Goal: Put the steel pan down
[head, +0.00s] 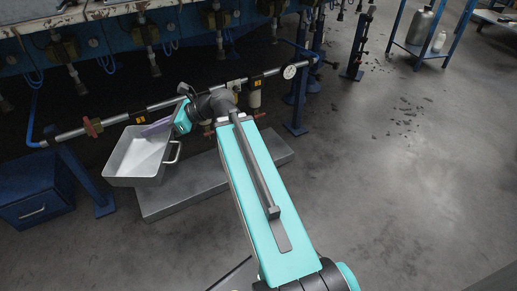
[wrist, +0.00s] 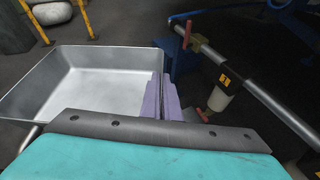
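The steel pan (head: 122,164) is a grey, open, rectangular pan with a looped handle, at the left in the head view. It fills the left of the wrist view (wrist: 85,82) and looks empty. My gripper (head: 157,128) is at the pan's upper right edge. In the wrist view its purple fingers (wrist: 165,98) are close together at the pan's right wall and appear shut on it. The fingers hide the gripped edge. The pan overlaps the left end of a low grey slab (head: 215,180) in the head view; I cannot tell whether its underside touches anything.
A steel pipe rail (head: 120,116) with a gauge (head: 289,72) runs just behind my gripper, carried on blue posts (head: 86,182). A blue drawer cabinet (head: 35,190) stands left of the pan. The machine is behind the rail. The floor at right is open.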

